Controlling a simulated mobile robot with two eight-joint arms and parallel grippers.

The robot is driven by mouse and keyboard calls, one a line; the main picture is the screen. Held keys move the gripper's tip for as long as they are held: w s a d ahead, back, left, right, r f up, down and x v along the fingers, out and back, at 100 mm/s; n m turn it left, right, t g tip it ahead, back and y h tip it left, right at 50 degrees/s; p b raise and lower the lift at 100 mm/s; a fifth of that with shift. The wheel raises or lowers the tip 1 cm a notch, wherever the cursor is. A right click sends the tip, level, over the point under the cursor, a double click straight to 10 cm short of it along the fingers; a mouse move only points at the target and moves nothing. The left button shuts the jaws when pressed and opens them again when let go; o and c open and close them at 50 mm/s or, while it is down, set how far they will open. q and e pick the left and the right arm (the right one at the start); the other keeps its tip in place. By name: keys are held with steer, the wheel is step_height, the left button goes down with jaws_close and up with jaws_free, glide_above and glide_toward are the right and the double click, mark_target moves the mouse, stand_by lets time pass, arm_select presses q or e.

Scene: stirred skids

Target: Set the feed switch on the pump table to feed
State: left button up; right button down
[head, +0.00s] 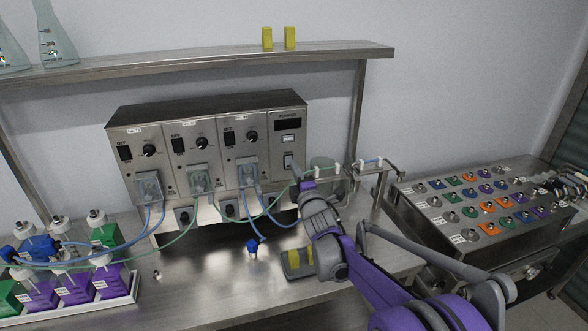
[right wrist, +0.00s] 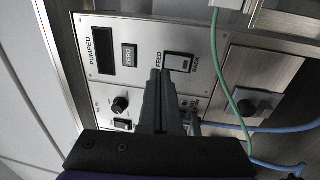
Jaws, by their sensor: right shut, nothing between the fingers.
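The feed switch (right wrist: 179,62) is a rocker in a dark frame on the pump bank's right-hand panel. It has a pale face with a darker strip along one edge, and lies between the labels FEED and BACK in the right wrist view. I cannot tell which way it is set. In the head view the switch (head: 288,159) sits low on that panel, just above my fingertips. My right gripper (head: 297,177) is shut and empty. In the right wrist view its closed fingertips (right wrist: 160,74) are beside the switch, near FEED; contact is unclear. My left gripper is out of view.
The pump bank (head: 190,109) stands on the steel table, with blue and green tubes looping below. A rack of bottles (head: 90,310) is at the left. A blue fitting (head: 253,247) lies on the table. A button console (head: 425,222) is at the right. A shelf (head: 200,61) runs above.

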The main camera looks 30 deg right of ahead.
steer(key=r+v, duration=0.2)
steer(key=v, duration=0.7)
steer(key=shift+s+b, duration=0.4)
steer(key=shift+s, duration=0.15)
steer(key=shift+w+a+r, duration=0.1)
steer(key=shift+r, duration=0.05)
steer(key=s+a+f+m+g+y, duration=0.1)
steer(key=s+a+f+m+g, duration=0.3)
steer(key=s, duration=0.5)
steer(key=s+a+f+m+g+y, duration=0.2)
steer(key=s+a+f+m+g, duration=0.3)
steer(key=s+a+f, duration=0.3)
steer(key=s+a+f+m+g+y, duration=0.1)
steer(key=s+a+f+m+g, duration=0.3)
steer(key=s+f, duration=0.7)
steer(key=a+m, duration=0.2)
steer(key=shift+s+a+f+g, duration=0.15)
steer(key=shift+a+f+g, duration=0.05)
steer(key=shift+a+g, duration=0.1)
